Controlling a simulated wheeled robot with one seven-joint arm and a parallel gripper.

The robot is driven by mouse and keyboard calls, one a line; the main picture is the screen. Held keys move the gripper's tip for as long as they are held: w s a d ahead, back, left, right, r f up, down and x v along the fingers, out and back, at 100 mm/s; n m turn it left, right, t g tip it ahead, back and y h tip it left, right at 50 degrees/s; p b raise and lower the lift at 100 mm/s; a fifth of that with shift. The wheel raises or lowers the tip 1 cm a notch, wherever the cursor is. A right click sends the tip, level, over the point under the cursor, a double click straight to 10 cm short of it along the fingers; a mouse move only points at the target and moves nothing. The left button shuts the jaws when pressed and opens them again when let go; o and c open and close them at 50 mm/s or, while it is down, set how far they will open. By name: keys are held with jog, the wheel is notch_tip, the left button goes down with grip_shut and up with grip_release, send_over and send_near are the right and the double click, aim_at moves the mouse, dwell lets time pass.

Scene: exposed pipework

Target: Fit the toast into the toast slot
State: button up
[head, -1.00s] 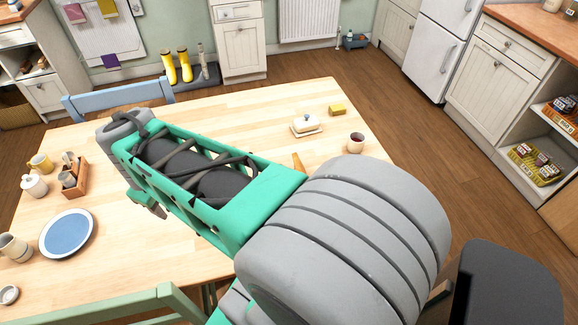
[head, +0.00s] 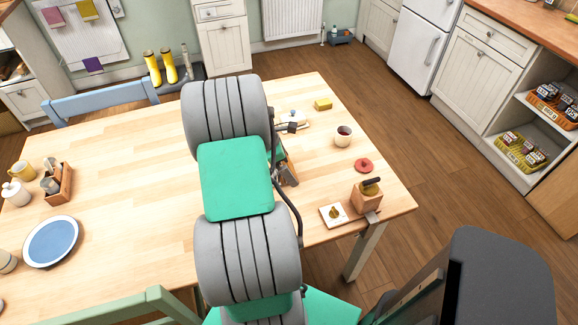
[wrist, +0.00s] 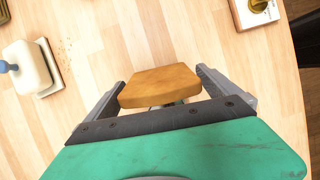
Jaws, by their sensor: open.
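The toast (wrist: 158,86) is a thick golden-brown slice in the wrist view. My gripper (wrist: 160,79) is open, with one finger on each side of the toast. Its grip on the toast is not closed. A small grey piece shows just below the toast's near edge, mostly hidden, and I cannot tell what it is. In the head view my gripper (head: 289,172) is partly hidden behind my arm, and the toast is hidden there. I cannot make out the toast slot for certain in either view.
A butter dish (wrist: 27,68) stands left in the wrist view. The table's middle is clear.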

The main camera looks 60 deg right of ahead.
jog(key=shift+s+f, duration=0.1)
jog(key=shift+f, duration=0.1)
jog(key=c, duration=0.6)
jog(key=shift+o, duration=0.2)
